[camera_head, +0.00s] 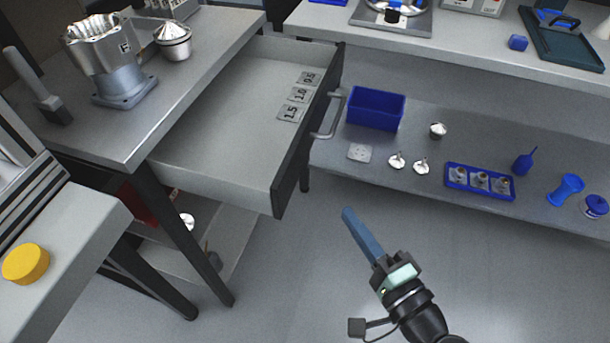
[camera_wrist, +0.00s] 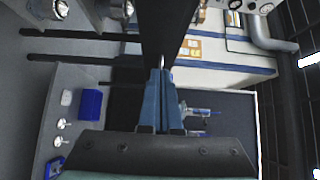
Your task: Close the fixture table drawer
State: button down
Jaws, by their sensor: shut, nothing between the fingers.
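The fixture table drawer (camera_head: 232,128) is pulled well out from the grey table (camera_head: 118,140) at the left. Its dark front panel (camera_head: 306,135) faces right and carries a grey bar handle (camera_head: 330,116). Three small plates (camera_head: 299,95) marked 0.5, 1.0 and 1.5 lie inside. My gripper (camera_head: 347,212) is shut and empty, with long blue fingers. In the head view it shows to the right of and below the front panel's near end, apart from the handle in the picture. In the wrist view the closed fingertips (camera_wrist: 160,74) point toward a dark panel that I cannot identify surely.
A bench with a lower shelf stands behind, right. The shelf holds a blue bin (camera_head: 375,108), a blue tray (camera_head: 480,182) and small parts. A housing (camera_head: 110,62) stands on the table. A yellow puck (camera_head: 26,264) lies at lower left. Floor around my gripper is clear.

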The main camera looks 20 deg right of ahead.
send_near(296, 169)
jog(key=w+d, duration=0.2)
jog(key=w, duration=0.2)
jog(key=shift+w+a+f, duration=0.1)
jog(key=shift+w+a, duration=0.45)
jog(key=shift+a, duration=0.15)
jog(key=shift+w+a, duration=0.5)
jog(key=shift+a, duration=0.25)
jog(key=shift+a, duration=0.1)
